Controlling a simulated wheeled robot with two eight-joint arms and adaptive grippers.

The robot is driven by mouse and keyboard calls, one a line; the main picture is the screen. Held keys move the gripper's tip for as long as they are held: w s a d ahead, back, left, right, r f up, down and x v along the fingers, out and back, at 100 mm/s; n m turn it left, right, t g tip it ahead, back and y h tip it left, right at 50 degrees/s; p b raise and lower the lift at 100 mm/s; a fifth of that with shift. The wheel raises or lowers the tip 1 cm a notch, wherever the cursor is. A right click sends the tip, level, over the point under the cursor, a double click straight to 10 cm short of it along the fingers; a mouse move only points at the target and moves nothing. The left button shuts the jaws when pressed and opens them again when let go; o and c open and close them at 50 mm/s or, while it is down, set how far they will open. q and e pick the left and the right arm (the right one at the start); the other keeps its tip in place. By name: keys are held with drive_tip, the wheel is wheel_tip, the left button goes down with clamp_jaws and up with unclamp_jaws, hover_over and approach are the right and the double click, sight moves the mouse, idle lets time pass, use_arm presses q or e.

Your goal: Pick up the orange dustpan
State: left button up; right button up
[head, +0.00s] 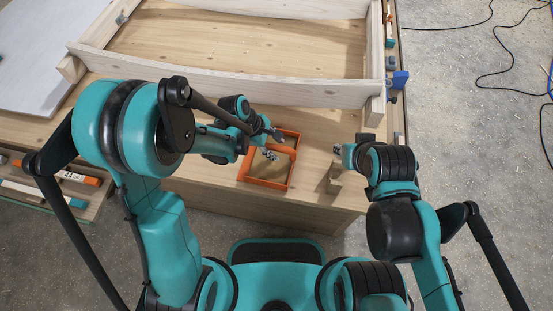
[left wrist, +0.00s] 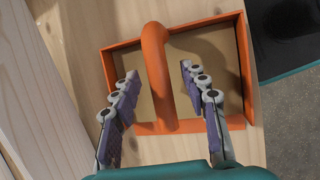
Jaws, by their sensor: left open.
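The orange dustpan (head: 267,184) lies on the wooden tabletop near its front edge. In the left wrist view, the dustpan's tray rim (left wrist: 247,75) and its raised orange handle (left wrist: 158,75) both show. My left gripper (head: 272,145) is above the dustpan in the head view. In the left wrist view my left gripper (left wrist: 158,88) is open, with one finger on each side of the handle and visible gaps to it. My right gripper (head: 336,149) is to the right of the dustpan, over a small wooden block; its fingers are too small to judge.
The small wooden block (head: 335,178) stands on the table right of the dustpan. A wooden frame (head: 230,85) lies behind it. A blue clamp-like item (head: 400,79) is at the table's right edge. Cables (head: 490,75) lie on the floor at right.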

use_arm(q)
drive_tip(key=shift+d+f, duration=0.2)
drive_tip(key=shift+f, duration=0.3)
drive_tip(key=shift+r, duration=0.1)
clamp_jaws()
drive_tip(key=shift+r, duration=0.1)
